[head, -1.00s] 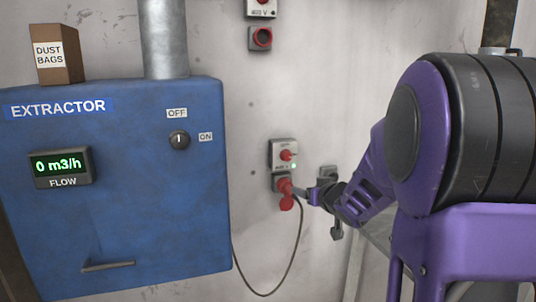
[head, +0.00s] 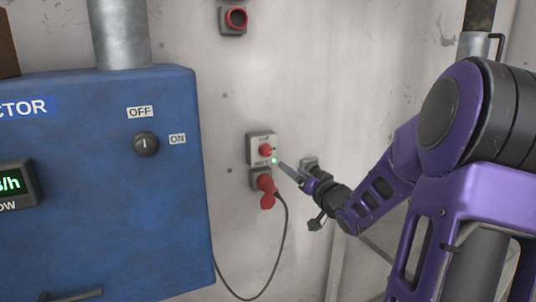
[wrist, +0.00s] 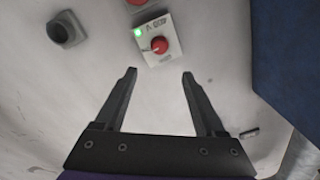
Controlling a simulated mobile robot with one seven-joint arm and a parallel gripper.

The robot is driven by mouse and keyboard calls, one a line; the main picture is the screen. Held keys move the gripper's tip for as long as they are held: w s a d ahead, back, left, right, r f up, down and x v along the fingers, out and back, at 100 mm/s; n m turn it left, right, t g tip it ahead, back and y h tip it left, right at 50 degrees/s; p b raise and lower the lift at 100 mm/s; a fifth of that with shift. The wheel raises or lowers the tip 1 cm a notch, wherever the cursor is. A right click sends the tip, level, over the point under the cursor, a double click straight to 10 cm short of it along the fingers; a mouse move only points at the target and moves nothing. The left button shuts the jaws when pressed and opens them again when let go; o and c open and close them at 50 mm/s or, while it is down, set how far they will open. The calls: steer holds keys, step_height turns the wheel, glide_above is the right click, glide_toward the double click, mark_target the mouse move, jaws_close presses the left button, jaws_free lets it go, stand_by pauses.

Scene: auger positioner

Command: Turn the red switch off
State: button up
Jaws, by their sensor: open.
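The red switch (head: 265,150) is a round red knob on a pale plate on the wall, with a lit green lamp at the plate's lower right corner. It also shows in the wrist view (wrist: 160,46), with a pale mark on the knob and the green lamp lit. My gripper (head: 281,166) is just right of and below the knob in the head view. In the wrist view my gripper (wrist: 160,74) is open and empty, and the knob lies ahead, beyond the gap between the fingertips. I see no contact with the knob.
A red plug (head: 265,188) with a dark hanging cable (head: 283,245) sits right below the switch. A grey box (head: 309,164) is on the wall to the right. The blue extractor (head: 165,220) with its own dark knob (head: 145,144) stands left.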

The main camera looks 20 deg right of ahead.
mark_target(268, 152)
steer(key=w, duration=0.9)
steer(key=w+a, duration=0.1)
steer(key=w, duration=0.4)
steer(key=shift+w, duration=0.25)
jaws_close()
